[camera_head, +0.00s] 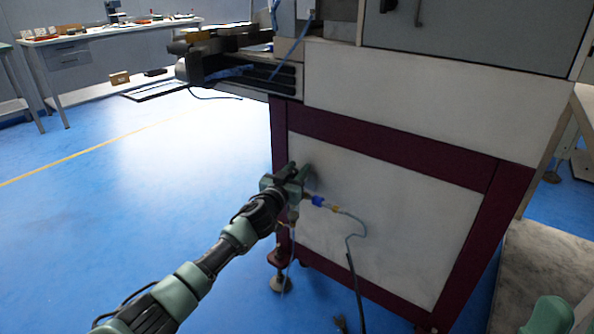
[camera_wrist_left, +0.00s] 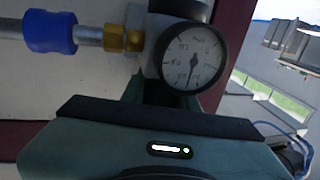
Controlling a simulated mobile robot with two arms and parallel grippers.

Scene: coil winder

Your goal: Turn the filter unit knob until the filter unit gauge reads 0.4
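The filter unit gauge (camera_wrist_left: 193,58) is a round white dial with a black rim in the left wrist view. Its needle points almost straight down, slightly left; the digits are too small and turned to read surely. The filter unit (camera_head: 294,213) is on the white side panel of the machine in the head view, mostly covered by my left gripper (camera_head: 288,178). The knob is hidden behind the gripper in both views. The gripper is right at the unit, beside the gauge; its fingertips and any hold on the knob do not show.
A blue fitting (camera_wrist_left: 50,31) and a brass connector (camera_wrist_left: 122,39) join the unit from the left in the wrist view. A thin hose (camera_head: 363,228) hangs beside the unit. The machine's dark red frame (camera_head: 395,150) surrounds the panel. The blue floor at left is clear.

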